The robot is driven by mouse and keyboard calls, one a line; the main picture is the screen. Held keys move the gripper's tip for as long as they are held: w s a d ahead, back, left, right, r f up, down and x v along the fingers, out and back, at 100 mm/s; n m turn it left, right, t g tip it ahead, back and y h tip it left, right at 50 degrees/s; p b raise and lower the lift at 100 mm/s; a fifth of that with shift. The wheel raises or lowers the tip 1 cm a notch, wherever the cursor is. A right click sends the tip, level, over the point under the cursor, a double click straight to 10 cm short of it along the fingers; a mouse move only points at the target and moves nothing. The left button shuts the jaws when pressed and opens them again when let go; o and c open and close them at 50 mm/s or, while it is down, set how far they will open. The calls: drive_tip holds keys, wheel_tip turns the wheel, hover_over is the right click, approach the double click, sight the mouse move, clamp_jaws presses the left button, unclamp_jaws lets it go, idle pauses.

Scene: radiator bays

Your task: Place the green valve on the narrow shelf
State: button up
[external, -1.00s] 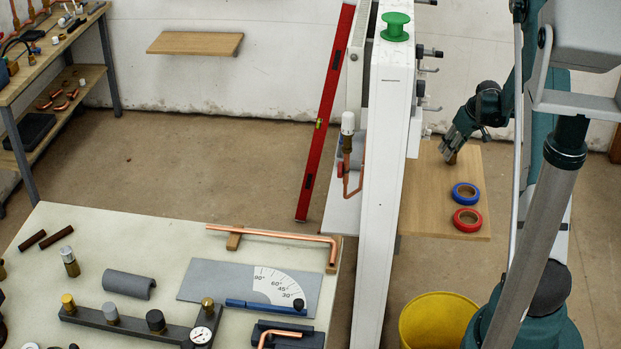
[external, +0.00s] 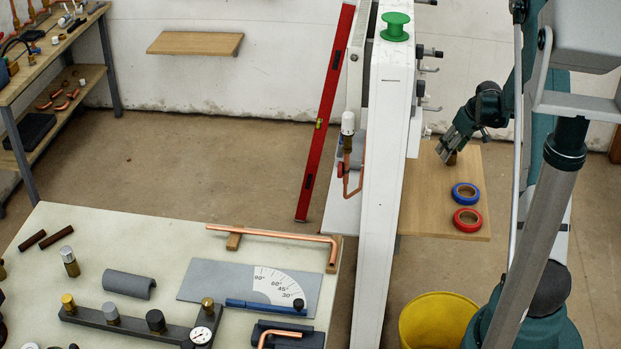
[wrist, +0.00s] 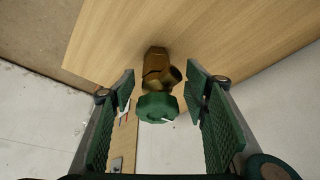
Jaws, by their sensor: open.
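The green valve (wrist: 157,107) has a green ribbed cap and a brass body. In the wrist view it lies between my two finger pads, with a gap on each side. Its brass end is against a wooden board (external: 425,205). My gripper (external: 447,152) is open around the valve, low over the far part of that board. In the external view only a small brown bit of the valve (external: 452,159) shows by the fingertips. A short wooden shelf (external: 195,43) is on the back wall, left of the white divider. I cannot tell which surface is the narrow shelf.
A blue tape roll (external: 466,193) and a red tape roll (external: 467,220) lie on the board. A tall white divider (external: 385,180) with a green spool-like piece (external: 395,27) on top stands left of my gripper. A red level (external: 325,120) leans beside it. A yellow bucket (external: 437,318) stands in front.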

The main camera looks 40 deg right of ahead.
drive_tip(key=shift+r, duration=0.15)
drive_tip(key=v, duration=1.1)
drive_tip(key=shift+s+r, duration=0.15)
drive_tip(key=shift+r, duration=0.25)
idle(0.8)
